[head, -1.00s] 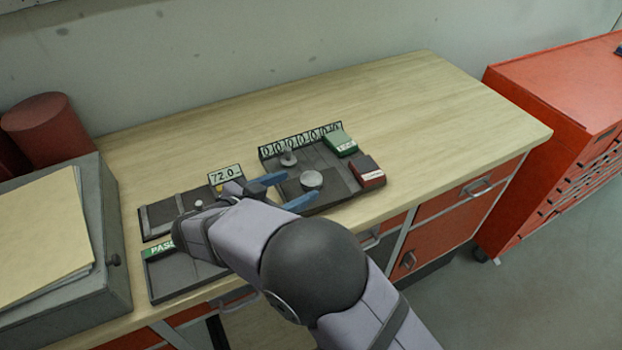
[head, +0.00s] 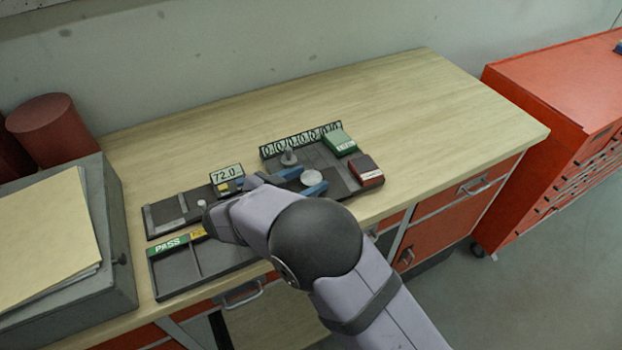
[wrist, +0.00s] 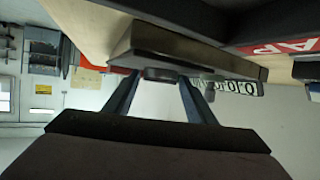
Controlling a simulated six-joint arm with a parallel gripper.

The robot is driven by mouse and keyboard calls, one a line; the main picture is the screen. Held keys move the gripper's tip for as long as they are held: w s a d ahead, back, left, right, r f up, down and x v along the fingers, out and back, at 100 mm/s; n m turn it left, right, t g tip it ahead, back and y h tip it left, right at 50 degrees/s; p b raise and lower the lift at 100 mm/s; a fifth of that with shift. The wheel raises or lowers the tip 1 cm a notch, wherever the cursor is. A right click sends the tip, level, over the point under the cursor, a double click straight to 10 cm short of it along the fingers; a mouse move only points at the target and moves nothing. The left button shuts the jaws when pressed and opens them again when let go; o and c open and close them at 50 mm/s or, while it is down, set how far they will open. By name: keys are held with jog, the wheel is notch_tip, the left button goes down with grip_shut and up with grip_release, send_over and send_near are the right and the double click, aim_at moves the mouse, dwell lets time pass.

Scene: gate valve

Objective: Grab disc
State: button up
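The disc (head: 311,177) is a pale grey round piece on the dark tray (head: 340,191) at the middle of the bench. My gripper (head: 307,179) reaches in from the left, its two blue fingers spread, one on the far side of the disc and one on the near side. In the wrist view, which looks upside down, a dark round piece (wrist: 160,74), seemingly the disc, shows between the fingertips (wrist: 160,80). Narrow gaps seem to show beside it; contact is hard to tell. My wrist hides part of the bench to the left.
A small grey knobbed post (head: 289,158) stands just behind the fingers. A green box (head: 340,143) and a red box (head: 367,171) stand at the tray's right. A 72.0 display (head: 227,174) and a PASS tray (head: 180,285) lie left. The bench's right side is clear.

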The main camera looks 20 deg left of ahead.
aim_at(306, 182)
jog(key=c, duration=0.9)
jog(key=shift+r, duration=0.1)
notch_tip(306, 182, up, 10)
jog(key=shift+b, duration=0.95)
